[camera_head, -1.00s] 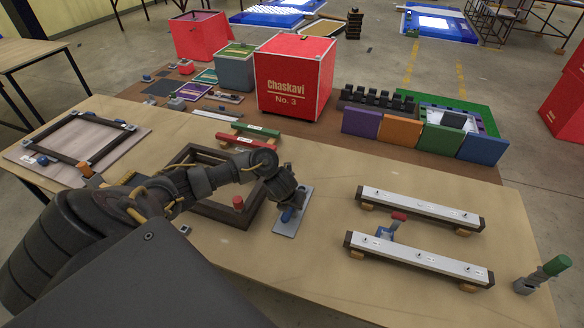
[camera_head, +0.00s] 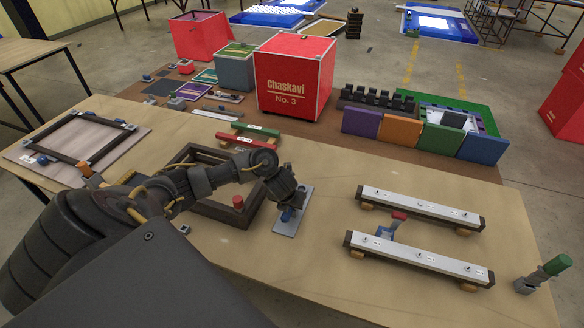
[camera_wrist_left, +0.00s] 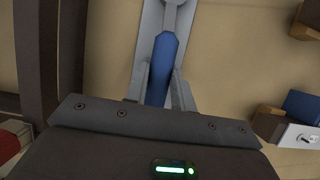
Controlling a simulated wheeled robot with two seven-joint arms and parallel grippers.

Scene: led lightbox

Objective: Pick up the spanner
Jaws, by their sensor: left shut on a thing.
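The spanner (camera_head: 287,215) has a blue handle and lies low over a small grey plate (camera_head: 285,228) on the table, right of the dark wooden frame. In the left wrist view the blue handle of the spanner (camera_wrist_left: 161,65) runs up the picture toward a grey end at the top edge. My left gripper (camera_head: 290,206) reaches down over the plate. In the left wrist view its two fingers (camera_wrist_left: 160,92) stand on either side of the blue handle and are shut on it. Most of the spanner is hidden behind the gripper in the head view. My right gripper is not in view.
A dark frame (camera_head: 208,208) with a red knob lies just left of the plate. Two metal-topped bars (camera_head: 420,207) lie to the right, with a red-and-blue tool (camera_head: 390,226) between them. A red box (camera_head: 293,78) stands behind. The table between plate and bars is clear.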

